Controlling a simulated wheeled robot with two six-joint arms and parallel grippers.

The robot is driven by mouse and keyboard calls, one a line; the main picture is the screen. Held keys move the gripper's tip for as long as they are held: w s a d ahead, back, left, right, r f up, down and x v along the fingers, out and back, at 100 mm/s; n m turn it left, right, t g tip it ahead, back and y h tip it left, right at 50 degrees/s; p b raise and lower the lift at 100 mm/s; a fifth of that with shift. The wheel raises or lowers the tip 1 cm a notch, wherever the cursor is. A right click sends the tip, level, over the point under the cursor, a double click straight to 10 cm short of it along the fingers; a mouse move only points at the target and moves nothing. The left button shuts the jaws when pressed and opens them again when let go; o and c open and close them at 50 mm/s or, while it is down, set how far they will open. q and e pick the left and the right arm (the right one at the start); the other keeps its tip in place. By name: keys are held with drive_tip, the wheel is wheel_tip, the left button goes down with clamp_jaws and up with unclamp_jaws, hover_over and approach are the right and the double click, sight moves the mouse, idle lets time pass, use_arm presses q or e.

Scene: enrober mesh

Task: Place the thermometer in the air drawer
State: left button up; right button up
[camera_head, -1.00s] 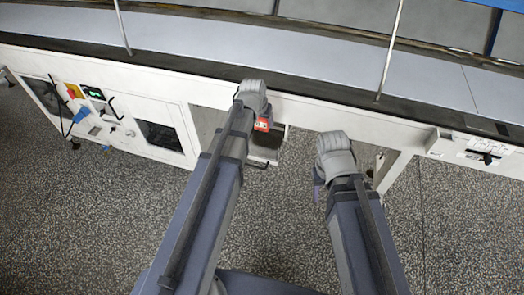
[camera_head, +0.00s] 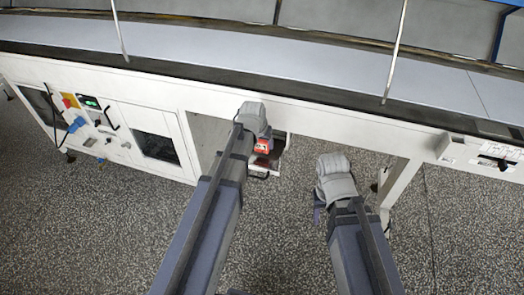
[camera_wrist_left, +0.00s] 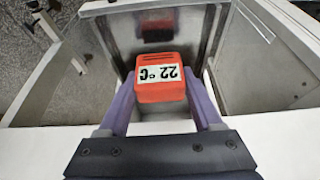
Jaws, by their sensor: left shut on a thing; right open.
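The thermometer (camera_wrist_left: 160,84) is a small orange-red block with a "22°C" label, upside down in the left wrist view. My left gripper (camera_wrist_left: 164,92) is shut on it, one purple finger on each side. In the head view the thermometer (camera_head: 263,146) shows just below my left wrist. The air drawer (camera_head: 281,150) is pulled out under the machine's front edge; the thermometer is over it, and I cannot tell whether they touch. The drawer's metal interior (camera_wrist_left: 118,42) shows behind the thermometer in the left wrist view. My right gripper (camera_head: 318,207) is open and empty, right of the drawer.
The white machine frame (camera_head: 335,120) and conveyor run across above the drawer. A control panel with a screen and blue plug (camera_head: 78,124) is at left. A frame leg (camera_head: 398,185) stands right of my right gripper. The speckled floor is clear.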

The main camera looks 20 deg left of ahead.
use_arm(q)
drive_tip(key=shift+f+b, duration=0.85)
drive_tip(key=shift+f, duration=0.5)
drive_tip(key=shift+f, duration=0.15)
drive_tip(key=o, duration=1.5)
drive_tip(key=p+v, duration=1.1)
drive_tip(key=v, duration=0.1)
drive_tip(key=s+d+m+g, duration=0.1)
drive_tip(key=s+d, duration=0.3)
drive_tip(key=s, duration=0.2)
drive_tip(key=s+d+m+g+y, duration=0.1)
drive_tip(key=s+d+g, duration=0.1)
drive_tip(key=s+d, duration=0.3)
drive_tip(key=s+d+f+m+g, duration=0.1)
drive_tip(key=s+d+g, duration=0.1)
drive_tip(key=s+d, duration=0.2)
drive_tip(key=shift+s+d+y, duration=0.15)
drive_tip(key=shift+s, duration=0.6)
drive_tip(key=shift+s+d+y, duration=0.1)
drive_tip(key=shift+s+y, duration=0.05)
drive_tip(key=shift+s, duration=0.6)
